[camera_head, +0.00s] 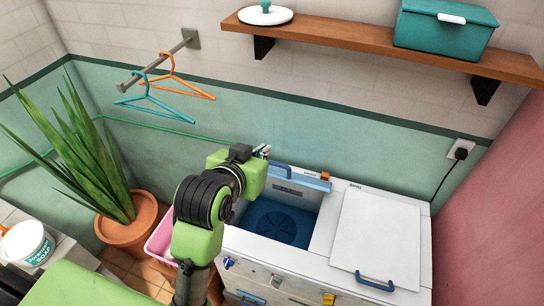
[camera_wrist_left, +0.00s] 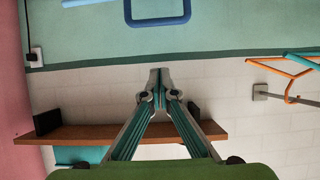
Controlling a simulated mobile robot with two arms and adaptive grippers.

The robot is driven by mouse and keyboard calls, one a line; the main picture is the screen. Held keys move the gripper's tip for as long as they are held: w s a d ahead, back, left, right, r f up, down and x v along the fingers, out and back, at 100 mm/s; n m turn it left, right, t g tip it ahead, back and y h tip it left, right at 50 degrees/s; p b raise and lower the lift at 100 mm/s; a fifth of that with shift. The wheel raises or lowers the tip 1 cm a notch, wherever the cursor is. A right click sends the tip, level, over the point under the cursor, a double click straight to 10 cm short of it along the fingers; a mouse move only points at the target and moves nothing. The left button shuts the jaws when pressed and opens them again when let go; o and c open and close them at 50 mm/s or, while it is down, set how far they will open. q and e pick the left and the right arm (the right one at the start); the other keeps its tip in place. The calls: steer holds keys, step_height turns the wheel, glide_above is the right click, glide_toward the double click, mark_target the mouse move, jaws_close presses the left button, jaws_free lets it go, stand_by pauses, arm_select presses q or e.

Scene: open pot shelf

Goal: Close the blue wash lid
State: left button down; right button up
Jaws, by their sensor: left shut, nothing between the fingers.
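The white washing machine has an open wash tub with a blue inside (camera_head: 280,222). The wash lid (camera_head: 296,190) stands raised at the back of the tub, with a blue handle (camera_head: 300,178) along its upper edge. A blue handle loop (camera_wrist_left: 157,21) also shows at the top of the left wrist view, apart from my fingers. My left gripper (camera_head: 263,151) is behind the tub's left back corner, near the lid's upper left end. In the left wrist view the left gripper (camera_wrist_left: 160,78) is shut and empty. My arm hides part of the machine's left side. My right gripper is not in view.
A second white lid (camera_head: 376,235) lies closed on the machine's right side. A wooden shelf (camera_head: 380,47) with a teal box (camera_head: 445,30) is on the wall above. Hangers (camera_head: 160,95) hang left. A potted plant (camera_head: 125,225) and pink basket (camera_head: 160,243) stand left.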

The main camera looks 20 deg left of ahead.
arm_select(q)
steer(key=p, duration=0.2)
glide_above(272, 164)
steer(key=w, duration=0.2)
step_height(272, 164, down, 4)
steer(key=shift+s+f+p, duration=0.25)
steer(key=shift+f+p, duration=0.2)
steer(key=shift+f, duration=0.1)
steer(key=shift+s+f+p, duration=0.25)
steer(key=shift+f+p, duration=0.15)
steer(key=shift+f, duration=0.15)
steer(key=shift+s+f, duration=0.5)
steer(key=shift+s, duration=0.1)
steer(key=shift+w, duration=0.1)
steer(key=shift+f, duration=0.1)
